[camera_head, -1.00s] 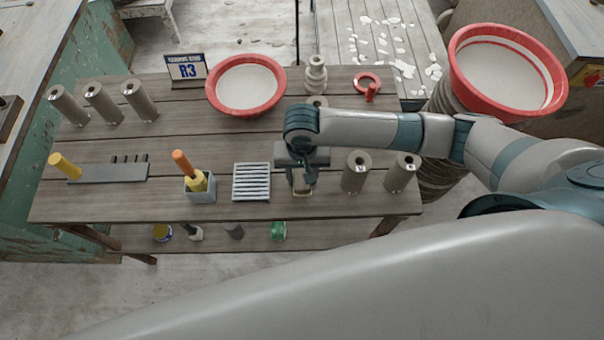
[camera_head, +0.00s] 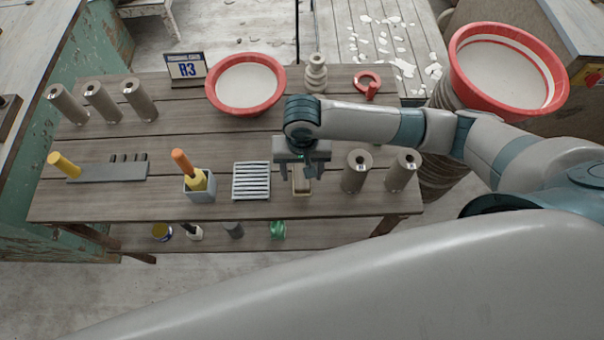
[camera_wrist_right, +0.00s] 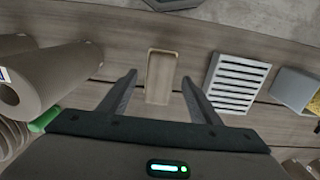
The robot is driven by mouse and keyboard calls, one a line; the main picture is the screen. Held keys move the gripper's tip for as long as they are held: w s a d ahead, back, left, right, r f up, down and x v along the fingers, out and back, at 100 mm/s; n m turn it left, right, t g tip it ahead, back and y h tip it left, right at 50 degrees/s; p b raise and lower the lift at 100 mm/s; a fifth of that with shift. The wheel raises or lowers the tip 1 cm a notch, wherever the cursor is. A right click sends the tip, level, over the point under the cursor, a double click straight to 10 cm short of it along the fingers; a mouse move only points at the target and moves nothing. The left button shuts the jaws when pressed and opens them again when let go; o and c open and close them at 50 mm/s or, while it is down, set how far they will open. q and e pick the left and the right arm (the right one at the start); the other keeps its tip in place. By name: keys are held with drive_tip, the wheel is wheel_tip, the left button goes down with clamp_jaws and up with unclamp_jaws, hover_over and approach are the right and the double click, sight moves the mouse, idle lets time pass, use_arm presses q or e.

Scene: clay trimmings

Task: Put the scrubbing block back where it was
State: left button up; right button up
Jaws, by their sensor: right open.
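A tan, rectangular, block-like piece (camera_head: 302,186) lies on the wooden table, right of the slatted grey rack; it also shows in the right wrist view (camera_wrist_right: 161,77). It looks rimmed with a paler middle. I cannot tell whether it is the scrubbing block alone, a shallow tray, or a block in a tray. My right gripper (camera_head: 300,172) is above it, open, one finger to each side. In the right wrist view no contact shows between the fingers and the piece. My left gripper is not in view.
The slatted rack (camera_head: 252,182) and a grey pot with handled tools (camera_head: 199,190) stand left of the piece. Grey-brown cylinders (camera_head: 356,172) stand close to its right. A red-rimmed basin (camera_head: 246,84) is behind. The table's front edge is near.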

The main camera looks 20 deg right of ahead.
sight(302, 175)
wheel_tip(302, 175, up, 10)
drive_tip(key=b, duration=0.1)
idle(0.4)
idle(0.4)
